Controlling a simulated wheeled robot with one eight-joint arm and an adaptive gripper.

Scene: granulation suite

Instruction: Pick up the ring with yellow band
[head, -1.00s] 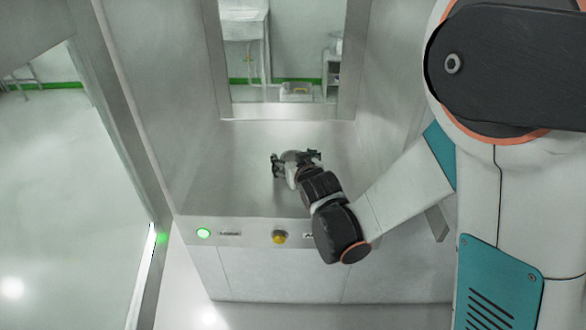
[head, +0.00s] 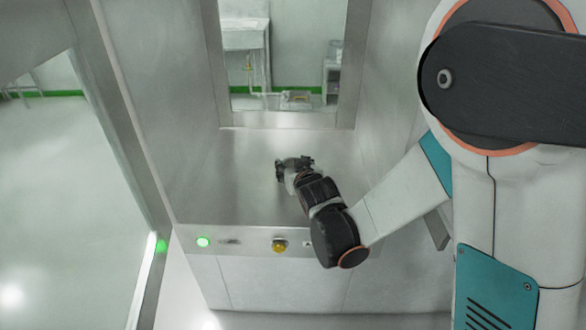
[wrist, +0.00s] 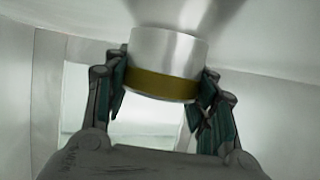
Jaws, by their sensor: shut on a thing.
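The ring with yellow band (wrist: 165,60) shows in the wrist view as a short silvery metal cylinder with a dark yellow band around its lower part in the picture. My gripper (wrist: 162,90) has a finger on either side of it and is shut on it. In the head view my gripper (head: 290,168) is inside the steel chamber, over its floor. The ring cannot be made out in the head view, where my gripper and wrist cover that spot.
The steel chamber floor (head: 240,165) is otherwise bare, with walls at both sides and a window opening at the back. The front panel carries a green lit button (head: 203,242) and a yellow knob (head: 279,245). An open glass door (head: 70,170) stands at the left.

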